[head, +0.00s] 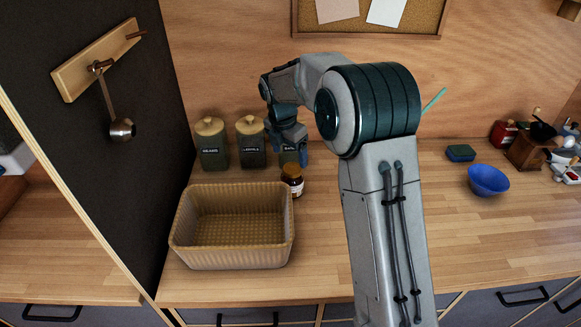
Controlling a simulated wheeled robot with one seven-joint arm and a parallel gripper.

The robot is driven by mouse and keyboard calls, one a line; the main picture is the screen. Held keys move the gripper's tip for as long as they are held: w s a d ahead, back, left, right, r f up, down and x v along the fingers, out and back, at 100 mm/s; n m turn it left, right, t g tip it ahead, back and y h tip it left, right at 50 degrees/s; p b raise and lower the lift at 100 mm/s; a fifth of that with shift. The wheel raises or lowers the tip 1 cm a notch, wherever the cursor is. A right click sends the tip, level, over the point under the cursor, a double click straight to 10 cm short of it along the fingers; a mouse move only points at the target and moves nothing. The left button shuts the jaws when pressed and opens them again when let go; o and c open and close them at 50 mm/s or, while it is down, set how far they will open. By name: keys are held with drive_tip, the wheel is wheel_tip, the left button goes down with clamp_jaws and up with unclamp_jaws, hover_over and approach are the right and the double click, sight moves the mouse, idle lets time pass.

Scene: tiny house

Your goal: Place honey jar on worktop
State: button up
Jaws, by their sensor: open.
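The honey jar (292,181), small and brown with a pale label, stands upright on the wooden worktop (330,250), just beyond the right rear corner of a basket. My gripper (294,150) is above and slightly behind the jar in the picture, in front of the rightmost canister. It is open and looks empty. The fingertips are small here, and I cannot tell the exact gap between them and the jar.
An empty woven basket (232,258) stands in front of several lidded canisters (212,148). The dark side panel (110,80) bounds the left. A blue bowl (488,181) and a sponge (461,153) lie to the right. The worktop's front right is clear.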

wheel_tip(320, 180, up, 2)
drive_tip(key=shift+s+a+r, duration=0.15)
drive_tip(key=shift+r, duration=0.05)
drive_tip(key=shift+s+r, duration=0.2)
drive_tip(key=shift+r, duration=0.1)
drive_tip(key=s+d+r+m+t, duration=0.1)
drive_tip(key=s+d+r+m, duration=0.3)
drive_tip(key=s+m, duration=0.25)
drive_tip(key=s+d+r+m, duration=0.35)
drive_tip(key=s+m, duration=0.25)
drive_tip(key=s, duration=0.2)
drive_tip(key=s+d+f+m, duration=0.1)
drive_tip(key=s+d+m, duration=0.1)
drive_tip(key=s+m, duration=0.5)
drive_tip(key=s+d+f+m+t+y, duration=0.1)
drive_tip(key=s+d+f+m, duration=0.1)
drive_tip(key=s+m, duration=0.5)
drive_tip(key=s+d, duration=0.1)
drive_tip(key=s, duration=0.2)
drive_tip(key=shift+s, duration=0.35)
